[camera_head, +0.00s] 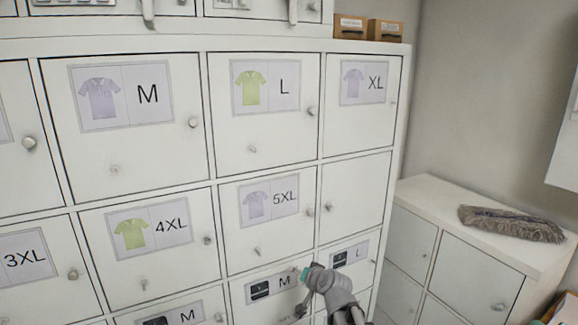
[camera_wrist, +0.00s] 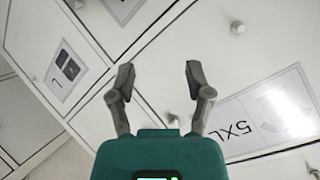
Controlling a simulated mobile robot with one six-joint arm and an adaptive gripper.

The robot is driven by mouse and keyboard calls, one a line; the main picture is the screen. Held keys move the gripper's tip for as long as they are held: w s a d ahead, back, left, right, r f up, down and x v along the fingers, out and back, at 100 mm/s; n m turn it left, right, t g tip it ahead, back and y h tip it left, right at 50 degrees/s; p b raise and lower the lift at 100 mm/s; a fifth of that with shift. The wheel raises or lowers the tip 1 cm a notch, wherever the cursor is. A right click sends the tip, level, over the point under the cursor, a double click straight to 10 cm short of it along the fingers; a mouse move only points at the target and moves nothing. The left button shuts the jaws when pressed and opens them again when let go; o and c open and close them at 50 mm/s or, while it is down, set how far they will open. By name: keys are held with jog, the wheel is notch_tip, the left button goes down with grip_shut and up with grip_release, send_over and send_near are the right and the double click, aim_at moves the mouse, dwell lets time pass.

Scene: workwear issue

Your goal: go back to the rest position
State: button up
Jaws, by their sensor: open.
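My gripper (camera_wrist: 158,82) shows in the wrist view with its two fingers apart and nothing between them. Behind it are white locker doors, one with a 5XL label (camera_wrist: 258,118) at the right. The fingertips cannot be made out there. I cannot tell how far the fingers are from the doors.
A white locker wall (camera_head: 282,148) with several shut, labelled doors and round knobs fills most of the head view. Two small brown boxes (camera_head: 350,27) sit on the locker ledge.

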jog(key=s+d+f+g+h, duration=0.2)
jog(key=s+d+f+g, duration=0.1)
jog(key=s, duration=0.3)
jog(key=s+d+f+n+g+h+b, duration=0.1)
jog(key=s+d+f+g+h, duration=0.1)
jog(key=s+d+f+g, duration=0.2)
jog(key=s+d+f+n+g+h, duration=0.1)
jog(key=s+d+f+g+h, duration=0.1)
jog(key=s+d, duration=0.4)
jog(key=s+f+g, duration=0.1)
jog(key=s+f, duration=0.1)
jog(key=s, duration=0.1)
jog(key=shift+s+d+f+g, duration=0.15)
jog(key=shift+s+d+g, duration=0.05)
jog(key=shift+d+g, duration=0.2)
jog(key=shift+a, duration=0.1)
dwell(1.0)
